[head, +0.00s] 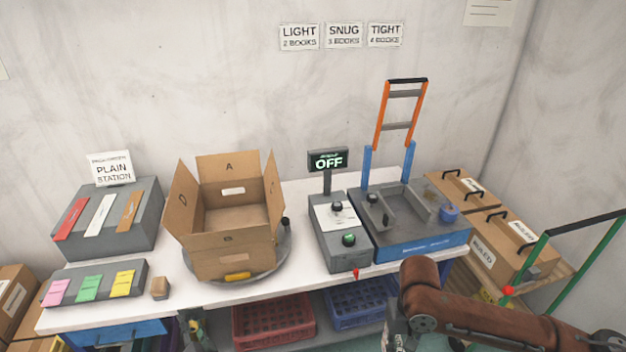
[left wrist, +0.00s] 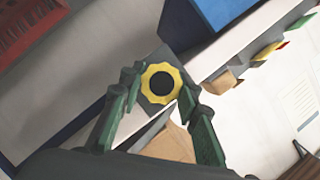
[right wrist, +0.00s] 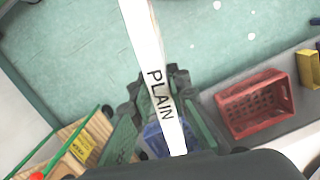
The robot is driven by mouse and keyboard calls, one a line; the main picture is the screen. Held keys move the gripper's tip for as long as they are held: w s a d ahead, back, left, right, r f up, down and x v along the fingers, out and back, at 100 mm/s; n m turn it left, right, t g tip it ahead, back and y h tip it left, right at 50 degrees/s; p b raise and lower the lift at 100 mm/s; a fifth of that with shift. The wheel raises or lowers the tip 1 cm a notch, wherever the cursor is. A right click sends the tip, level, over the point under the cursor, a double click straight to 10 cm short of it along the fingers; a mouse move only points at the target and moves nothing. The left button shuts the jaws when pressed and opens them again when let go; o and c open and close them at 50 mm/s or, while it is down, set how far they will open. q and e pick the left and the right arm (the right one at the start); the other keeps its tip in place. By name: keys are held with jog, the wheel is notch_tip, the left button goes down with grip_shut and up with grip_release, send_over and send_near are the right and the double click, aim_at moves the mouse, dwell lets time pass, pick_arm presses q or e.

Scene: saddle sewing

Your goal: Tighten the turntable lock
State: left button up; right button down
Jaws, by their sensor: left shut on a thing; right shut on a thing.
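A yellow scalloped knob (left wrist: 160,83) with a black centre, which looks like the turntable lock, sits on a grey mount in the left wrist view. My left gripper (left wrist: 158,88) has its green fingers shut on opposite sides of it. In the head view this gripper (head: 196,328) is at the table's front edge, below the box. The round grey turntable (head: 284,262) carries an open cardboard box (head: 236,240). My right gripper (right wrist: 155,88) is shut on a white strip marked PLAIN (right wrist: 158,70); it is mostly cut off at the bottom of the head view.
A grey control box (head: 340,250) and a blue-grey tray (head: 420,236) stand right of the turntable. Card holders (head: 95,285) and a small brown block (head: 160,288) are at left. Red (head: 273,322) and blue (head: 360,308) crates sit below the tabletop. A green-railed cart is at right.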

pick_arm(q)
jog(key=shift+r+m+y+b, duration=0.2)
jog(key=shift+m+y+b, duration=0.1)
jog(key=shift+b, duration=0.35)
jog(key=shift+r, duration=0.1)
pick_arm(e)
notch_tip(320, 180, down, 2)
jog(key=shift+w+f, duration=0.1)
pick_arm(q)
jog(key=shift+f+m+y+b, duration=0.2)
jog(key=shift+m+y+b, duration=0.3)
jog(key=shift+m+b, duration=0.65)
pick_arm(e)
jog(key=shift+w+a+f, duration=0.1)
jog(key=shift+f, duration=1.55)
pick_arm(q)
jog(key=shift+r, duration=0.1)
pick_arm(e)
jog(key=shift+r, duration=0.1)
pick_arm(q)
jog(key=o, duration=1)
pick_arm(e)
jog(key=shift+r, duration=0.1)
pick_arm(q)
jog(key=shift+o, duration=1.2)
jog(key=shift+d, duration=0.1)
jog(key=shift+s+f, duration=0.1)
jog(key=shift+f, duration=0.1)
